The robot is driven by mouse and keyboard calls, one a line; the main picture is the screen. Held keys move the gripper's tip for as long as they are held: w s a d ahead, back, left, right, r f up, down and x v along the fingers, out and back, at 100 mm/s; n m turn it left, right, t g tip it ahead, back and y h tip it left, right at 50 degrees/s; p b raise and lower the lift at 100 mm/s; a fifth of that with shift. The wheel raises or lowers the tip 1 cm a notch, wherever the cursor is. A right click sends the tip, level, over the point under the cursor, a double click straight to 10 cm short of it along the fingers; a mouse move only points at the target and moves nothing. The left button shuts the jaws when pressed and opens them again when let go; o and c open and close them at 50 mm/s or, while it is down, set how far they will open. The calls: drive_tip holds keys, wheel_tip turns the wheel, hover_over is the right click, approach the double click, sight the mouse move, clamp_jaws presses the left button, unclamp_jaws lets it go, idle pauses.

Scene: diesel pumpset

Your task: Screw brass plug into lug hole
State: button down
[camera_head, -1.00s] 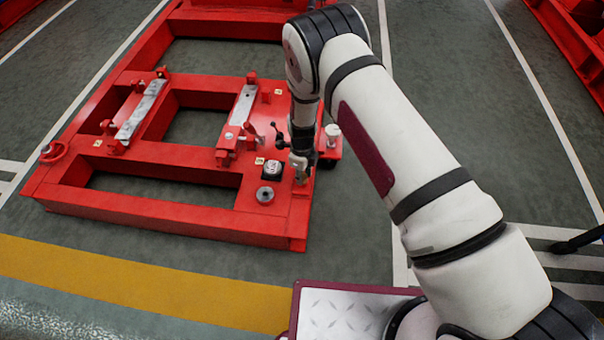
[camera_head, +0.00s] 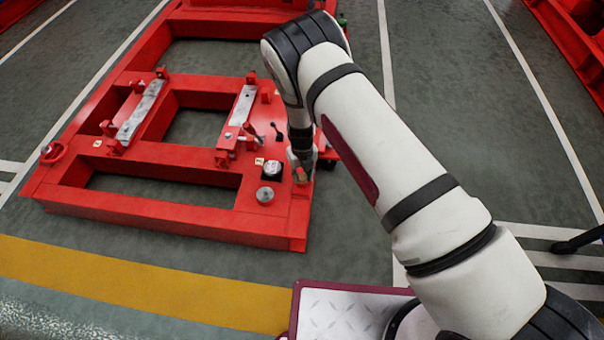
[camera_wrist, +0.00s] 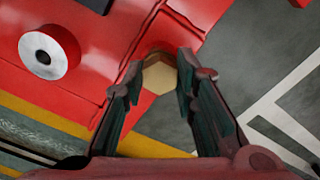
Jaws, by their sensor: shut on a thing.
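The brass plug (camera_wrist: 159,77) shows its pale hexagonal head between the fingers in the wrist view. In the head view it is a small orange-brown spot (camera_head: 301,176) at the fingertips. My gripper (camera_wrist: 160,64) is shut on the plug; it also shows in the head view (camera_head: 301,168), pointing down at the right front of the red frame. The red lug (camera_wrist: 158,47) is just beyond the plug in the wrist view, partly hidden by the fingers. The lug hole is hidden, so I cannot tell how deep the plug sits in it.
The red pumpset frame (camera_head: 150,215) lies on the grey floor. A round silver fitting (camera_head: 265,195) and a black-and-white gauge-like part (camera_head: 271,170) stand left of my gripper. A small lever (camera_head: 277,131) is close behind.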

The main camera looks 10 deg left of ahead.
drive_tip(key=shift+s+f, duration=0.15)
drive_tip(key=shift+s, duration=0.25)
drive_tip(key=c, duration=1.2)
unclamp_jaws()
drive_tip(key=shift+w, duration=0.15)
drive_tip(key=shift+w+r, duration=0.1)
drive_tip(key=shift+r, duration=0.35)
wheel_tip(320, 180, up, 11)
drive_tip(key=shift+r, duration=0.2)
